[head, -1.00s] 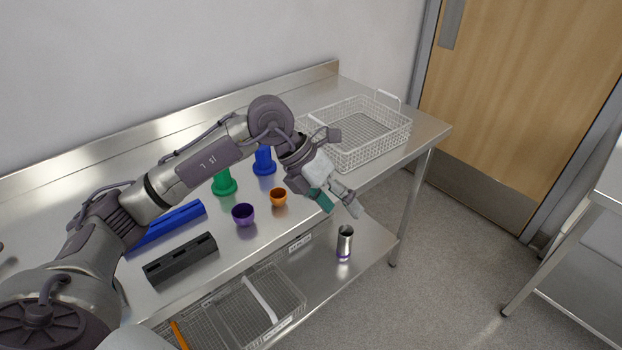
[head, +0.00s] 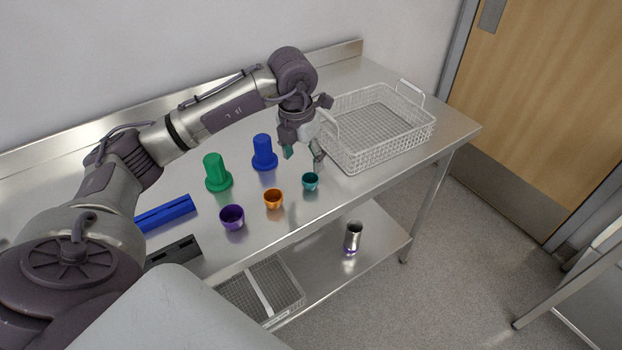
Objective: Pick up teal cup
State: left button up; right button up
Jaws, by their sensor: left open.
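The teal cup (head: 310,182) stands upright on the steel table, to the right of an orange cup (head: 273,199) and a purple cup (head: 232,217). My left gripper (head: 303,160) is open and points down just above and behind the teal cup. It is apart from the cup, and nothing shows between its fingers. My right gripper is not in view.
A green cylinder (head: 216,172) and a blue cylinder (head: 264,153) stand behind the cups. A white wire basket (head: 385,145) is close on the right. Blue (head: 167,213) and black (head: 175,252) bars lie at left. A metal cup (head: 353,236) stands on the lower shelf.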

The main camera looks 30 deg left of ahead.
aim_at(310, 178)
pick_arm(q)
jog(key=shift+w+f, duration=0.15)
jog(key=shift+f, duration=0.5)
jog(key=shift+w+f, duration=0.15)
jog(key=shift+f, duration=0.45)
jog(key=shift+w+d+f+p, duration=0.15)
jog(key=shift+f+p, duration=0.15)
jog(key=shift+f, duration=0.2)
jog(key=shift+w+d+f+p, duration=0.15)
jog(key=shift+f+p, duration=0.15)
jog(key=shift+f, duration=0.15)
jog(key=f, duration=0.2)
jog(key=shift+w+d+f+p, duration=0.1)
jog(key=shift+w+f+p, duration=0.1)
jog(key=shift+f+p, duration=0.15)
jog(key=shift+w+f, duration=0.1)
jog(key=shift+f, duration=0.35)
jog(key=c, duration=1)
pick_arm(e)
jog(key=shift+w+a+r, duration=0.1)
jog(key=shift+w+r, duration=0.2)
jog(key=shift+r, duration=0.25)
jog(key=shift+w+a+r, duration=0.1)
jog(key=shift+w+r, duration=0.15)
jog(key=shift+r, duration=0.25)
